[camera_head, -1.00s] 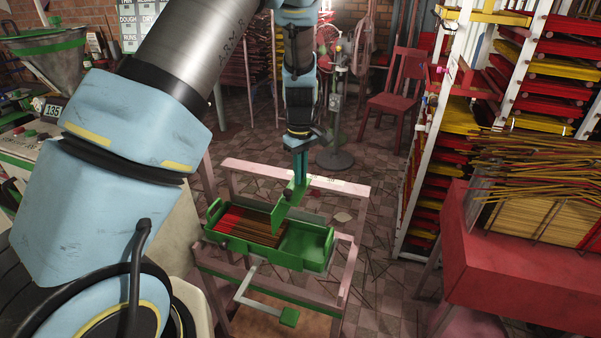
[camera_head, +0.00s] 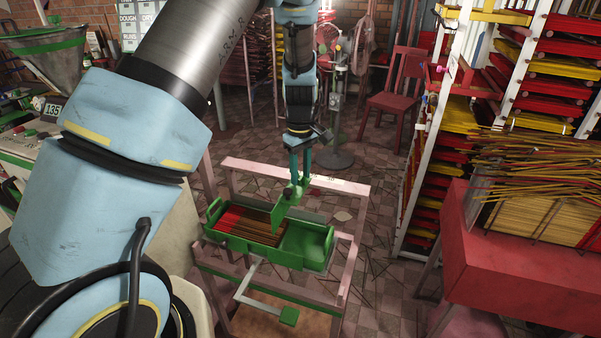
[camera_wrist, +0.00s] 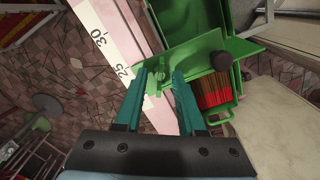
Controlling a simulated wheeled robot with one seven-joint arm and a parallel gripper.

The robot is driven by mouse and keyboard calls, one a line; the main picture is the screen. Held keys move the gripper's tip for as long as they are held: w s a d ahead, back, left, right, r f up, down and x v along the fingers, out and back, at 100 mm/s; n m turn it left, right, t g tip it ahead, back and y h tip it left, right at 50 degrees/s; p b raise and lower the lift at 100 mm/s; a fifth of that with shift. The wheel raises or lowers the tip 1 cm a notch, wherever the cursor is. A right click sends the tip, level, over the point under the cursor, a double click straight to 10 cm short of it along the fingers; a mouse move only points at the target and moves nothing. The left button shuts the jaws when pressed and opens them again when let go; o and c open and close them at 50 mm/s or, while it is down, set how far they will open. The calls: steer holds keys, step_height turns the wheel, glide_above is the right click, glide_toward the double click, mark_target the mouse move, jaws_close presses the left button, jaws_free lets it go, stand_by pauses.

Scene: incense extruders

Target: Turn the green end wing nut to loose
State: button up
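The green end wing nut (camera_wrist: 158,78) shows in the wrist view at the end of the green holder (camera_wrist: 190,52), beside the numbered scale bar. My gripper (camera_wrist: 159,75) has two teal fingers, apart, with one tip on each side of the wing nut. I cannot tell whether either finger touches it. In the head view my gripper (camera_head: 300,178) points down over the back of the green tray (camera_head: 267,260), and the nut is small and partly hidden there. A dark round knob (camera_wrist: 221,60) stands right of the fingers in the wrist view; it also shows in the head view (camera_head: 288,194).
The tray holds red and brown incense sticks (camera_head: 243,225) on a pink frame (camera_head: 345,275). A crank handle (camera_head: 289,316) hangs in front. A red table with sticks (camera_head: 530,250) and a tall rack (camera_head: 425,150) stand right. A fan (camera_head: 335,158) stands behind.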

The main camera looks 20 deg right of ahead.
mark_target(300, 174)
step_height(300, 174, up, 11)
steer(key=b, duration=0.2)
steer(key=shift+f, duration=0.15)
stand_by(0.3)
steer(key=s+a+m, duration=0.1)
steer(key=a+m, duration=0.1)
steer(key=a, duration=1.6)
steer(key=s+a+m+t, duration=0.1)
steer(key=s+a+m, duration=0.2)
steer(key=s+a, duration=0.6)
steer(key=a, duration=0.3)
steer(key=shift+a+f+t, duration=0.25)
steer(key=shift+a+t, duration=0.05)
steer(key=shift+a, duration=0.05)
